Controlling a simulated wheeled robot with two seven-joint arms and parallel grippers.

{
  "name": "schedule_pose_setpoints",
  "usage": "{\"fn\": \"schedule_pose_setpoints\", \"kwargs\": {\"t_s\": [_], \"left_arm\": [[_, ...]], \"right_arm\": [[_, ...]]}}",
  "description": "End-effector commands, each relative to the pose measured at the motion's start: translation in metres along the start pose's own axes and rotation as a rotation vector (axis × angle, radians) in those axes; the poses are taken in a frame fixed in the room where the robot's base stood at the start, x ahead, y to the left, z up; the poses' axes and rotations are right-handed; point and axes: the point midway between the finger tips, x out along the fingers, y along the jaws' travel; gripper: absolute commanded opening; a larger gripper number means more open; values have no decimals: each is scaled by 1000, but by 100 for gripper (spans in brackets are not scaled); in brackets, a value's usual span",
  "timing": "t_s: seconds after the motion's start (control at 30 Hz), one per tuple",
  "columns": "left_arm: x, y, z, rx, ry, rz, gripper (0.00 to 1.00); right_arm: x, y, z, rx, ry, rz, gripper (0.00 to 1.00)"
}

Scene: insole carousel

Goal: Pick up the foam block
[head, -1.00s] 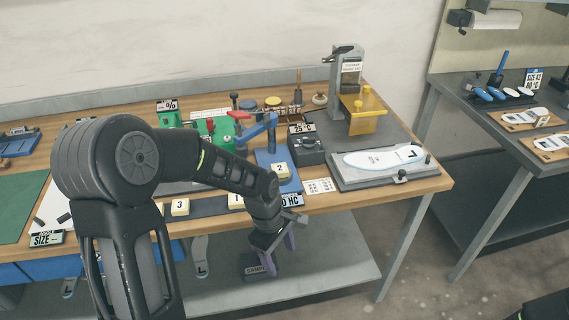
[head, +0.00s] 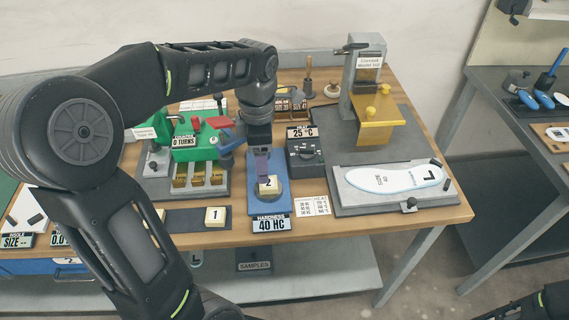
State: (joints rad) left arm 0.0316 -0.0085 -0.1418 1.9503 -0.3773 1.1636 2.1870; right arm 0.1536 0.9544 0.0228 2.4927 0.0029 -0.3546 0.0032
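A cream foam block marked 2 (head: 268,186) sits on the round pad of the blue hardness tester (head: 283,204), whose label reads 40 HC. A similar block marked 1 (head: 215,216) lies on a dark strip to its left; another cream block (head: 160,215) is mostly hidden behind my arm. My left gripper (head: 262,176) points down with purple fingers right at block 2, their tips at or just behind its top edge. The fingers overlap in this view, so their gap and any contact cannot be told. My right gripper is out of view; only part of that arm shows at lower right.
A green machine (head: 195,148) stands left of the tester and a dark 25 °C box (head: 305,157) to its right. A grey plate (head: 400,205) holds a white insole (head: 395,178). Behind it stands a yellow-tabled press (head: 365,133). A second table (head: 500,120) is at right.

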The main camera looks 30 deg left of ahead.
Motion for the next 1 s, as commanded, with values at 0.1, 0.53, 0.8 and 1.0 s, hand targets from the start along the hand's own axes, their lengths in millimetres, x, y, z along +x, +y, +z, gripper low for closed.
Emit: {"fn": "schedule_pose_setpoints", "kwargs": {"t_s": [0.1, 0.53, 0.8, 1.0], "left_arm": [[-2, 0, -1, -6, 1, 0, 66], [13, 0, -1, -5, 3, -3, 66], [25, 0, -1, -5, 1, 0, 66], [27, 0, -1, -5, 1, -1, 66]], "right_arm": [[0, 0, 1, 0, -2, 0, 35], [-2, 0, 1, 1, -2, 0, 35], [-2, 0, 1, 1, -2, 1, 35], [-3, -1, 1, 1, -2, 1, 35]]}}
